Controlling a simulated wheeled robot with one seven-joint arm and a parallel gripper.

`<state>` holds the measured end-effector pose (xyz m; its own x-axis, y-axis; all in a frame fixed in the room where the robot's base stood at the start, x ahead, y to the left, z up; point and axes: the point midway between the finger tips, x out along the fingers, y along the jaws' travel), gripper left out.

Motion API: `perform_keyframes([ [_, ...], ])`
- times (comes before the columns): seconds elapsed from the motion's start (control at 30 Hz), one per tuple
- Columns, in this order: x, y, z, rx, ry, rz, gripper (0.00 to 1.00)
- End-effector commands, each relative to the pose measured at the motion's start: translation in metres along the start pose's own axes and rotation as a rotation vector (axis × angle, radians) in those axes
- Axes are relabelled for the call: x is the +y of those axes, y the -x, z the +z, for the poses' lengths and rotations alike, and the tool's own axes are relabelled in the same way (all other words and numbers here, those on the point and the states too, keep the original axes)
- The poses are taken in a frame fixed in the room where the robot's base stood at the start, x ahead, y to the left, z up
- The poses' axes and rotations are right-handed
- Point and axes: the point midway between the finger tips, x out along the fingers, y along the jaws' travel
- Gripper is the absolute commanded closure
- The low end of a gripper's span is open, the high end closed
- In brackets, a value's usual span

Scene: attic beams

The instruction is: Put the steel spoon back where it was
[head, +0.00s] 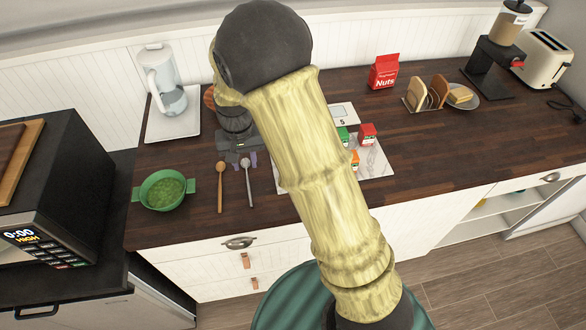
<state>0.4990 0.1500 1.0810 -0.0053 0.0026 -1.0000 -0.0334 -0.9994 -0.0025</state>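The steel spoon (248,184) lies on the dark wooden counter, its bowl toward the back and its handle toward the front edge. My gripper (244,161) points down over the counter at the spoon's bowl end. Its two fingers look spread, with the bowl showing between or just in front of them. I cannot tell the height of the fingertips above the counter. The gripper appears open and holds nothing that I can see. A wooden spoon (220,188) lies parallel, just left of the steel one.
A green pot (164,190) stands left of the spoons. Small boxes (368,133) stand on a marble board (375,164) to the right, partly hidden by my arm. A microwave (75,190) is at far left.

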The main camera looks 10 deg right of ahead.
Motion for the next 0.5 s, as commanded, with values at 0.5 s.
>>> perform_keyframes([
  [0.5,0.134,0.070,0.110,0.188,0.013,-0.021,0.68],
])
